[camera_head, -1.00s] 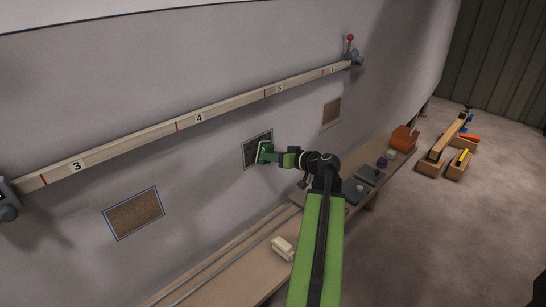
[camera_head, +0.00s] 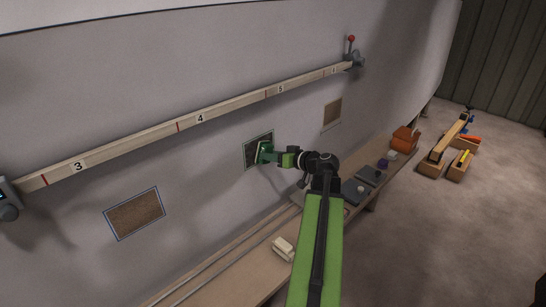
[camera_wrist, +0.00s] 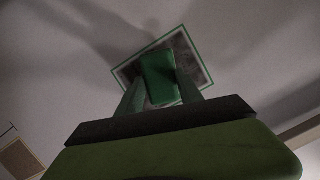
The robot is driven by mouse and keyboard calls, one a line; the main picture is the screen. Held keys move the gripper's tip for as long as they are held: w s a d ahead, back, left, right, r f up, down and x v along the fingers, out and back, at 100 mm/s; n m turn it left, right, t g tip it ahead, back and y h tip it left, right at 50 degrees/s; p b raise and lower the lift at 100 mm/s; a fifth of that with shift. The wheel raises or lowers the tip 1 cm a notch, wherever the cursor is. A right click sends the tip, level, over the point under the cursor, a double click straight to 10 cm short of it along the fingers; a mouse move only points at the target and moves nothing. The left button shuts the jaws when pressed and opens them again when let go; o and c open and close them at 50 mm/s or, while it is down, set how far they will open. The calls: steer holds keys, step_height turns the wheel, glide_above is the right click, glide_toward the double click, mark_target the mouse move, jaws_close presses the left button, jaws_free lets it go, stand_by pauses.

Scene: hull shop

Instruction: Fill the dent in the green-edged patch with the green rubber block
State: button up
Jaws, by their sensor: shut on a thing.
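The green-edged patch (camera_head: 250,152) is a dark, mottled square on the grey hull wall, below the numbered batten. It also shows in the wrist view (camera_wrist: 190,58), tilted, with a green border. My gripper (camera_head: 268,154) is at the patch, its fingers pointing at the wall. In the wrist view my gripper (camera_wrist: 160,92) is shut on the green rubber block (camera_wrist: 158,72), which lies between the fingers in front of the patch. The block hides the middle of the patch, so I cannot see the dent or tell whether the block touches the surface.
A numbered batten (camera_head: 150,134) runs along the wall above. Two brown patches flank the green-edged one, a blue-edged one (camera_head: 134,214) at left and another (camera_head: 332,114) at right. A bench (camera_head: 245,272) below holds a pale block (camera_head: 283,248), dark plates and an orange box (camera_head: 404,139).

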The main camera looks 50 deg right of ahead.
steer(key=shift+w, duration=0.5)
steer(key=shift+d+f, duration=0.1)
steer(key=shift+d+f+b, duration=0.7)
steer(key=shift+d+b, duration=0.1)
steer(key=shift+d, duration=3.4)
steer(key=shift+w+a+r+p, duration=0.1)
steer(key=shift+a+r+p, duration=0.2)
steer(key=shift+a, duration=2.3)
steer(key=shift+w+a+r+p, duration=0.1)
steer(key=shift+a+r+p, duration=0.15)
steer(key=shift+a, duration=2.4)
steer(key=shift+w+a+r+p, duration=0.1)
steer(key=shift+a+r+p, duration=0.2)
steer(key=shift+a, duration=2.3)
step_height(320, 180, up, 2)
steer(key=shift+r+p, duration=0.1)
steer(key=shift+p, duration=0.95)
steer(key=shift+d+f, duration=0.1)
steer(key=shift+f, duration=0.1)
